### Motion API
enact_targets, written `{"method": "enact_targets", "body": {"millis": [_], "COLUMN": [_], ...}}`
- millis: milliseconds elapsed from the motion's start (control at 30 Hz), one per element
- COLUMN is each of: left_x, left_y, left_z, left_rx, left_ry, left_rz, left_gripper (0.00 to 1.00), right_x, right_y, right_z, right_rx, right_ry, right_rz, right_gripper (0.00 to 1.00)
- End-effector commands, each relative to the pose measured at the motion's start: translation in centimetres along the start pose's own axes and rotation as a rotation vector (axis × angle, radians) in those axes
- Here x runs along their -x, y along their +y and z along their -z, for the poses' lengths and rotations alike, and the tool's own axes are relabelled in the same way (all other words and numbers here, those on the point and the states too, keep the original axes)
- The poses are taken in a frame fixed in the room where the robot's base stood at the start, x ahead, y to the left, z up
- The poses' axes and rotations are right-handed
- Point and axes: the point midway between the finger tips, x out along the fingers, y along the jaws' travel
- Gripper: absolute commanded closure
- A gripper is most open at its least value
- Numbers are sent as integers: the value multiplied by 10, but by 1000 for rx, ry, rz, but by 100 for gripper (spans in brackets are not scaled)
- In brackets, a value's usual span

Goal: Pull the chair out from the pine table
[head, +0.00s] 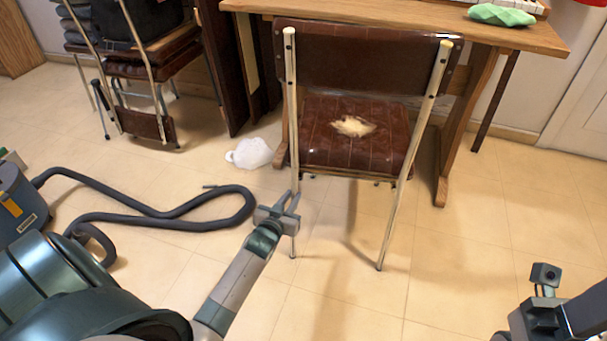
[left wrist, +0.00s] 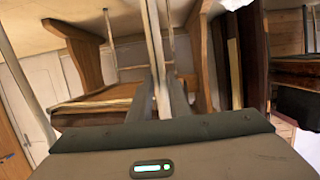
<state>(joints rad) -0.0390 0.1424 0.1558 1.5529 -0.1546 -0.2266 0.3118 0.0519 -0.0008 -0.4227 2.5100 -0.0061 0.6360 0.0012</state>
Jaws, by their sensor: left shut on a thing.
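The chair (head: 350,135) has a dark brown back and seat, a torn patch showing pale stuffing, and pale metal legs. It stands upright facing the pine table (head: 400,20), with its seat partly under the tabletop. My left gripper (head: 288,203) is shut on the chair's left rear leg, low down, below the seat. In the left wrist view the left fingers (left wrist: 168,98) close around the pale metal leg (left wrist: 156,45). My right arm's wrist (head: 540,320) is at the lower right, away from the chair; its fingers cannot be made out.
A vacuum cleaner (head: 18,200) lies at the left, its dark hose (head: 150,222) looping across the floor near my left gripper. A white crumpled thing (head: 250,153) lies left of the chair. Stacked chairs (head: 150,60) stand at the back left. The tiled floor right of the chair is clear.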

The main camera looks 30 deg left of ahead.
Motion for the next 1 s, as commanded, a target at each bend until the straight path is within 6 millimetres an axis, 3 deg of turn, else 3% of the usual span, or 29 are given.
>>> {"method": "enact_targets", "body": {"millis": [433, 1000], "left_x": [5, 37], "left_y": [-1, -1], "left_z": [-4, -12], "left_rx": [-2, -2], "left_ry": [-8, -8], "left_rz": [1, 1], "left_gripper": [100, 100], "right_x": [-3, -22], "right_y": [0, 0], "right_z": [0, -1], "right_rx": [0, 0], "right_ry": [0, 0], "right_rz": [0, 0], "right_gripper": [53, 53]}}
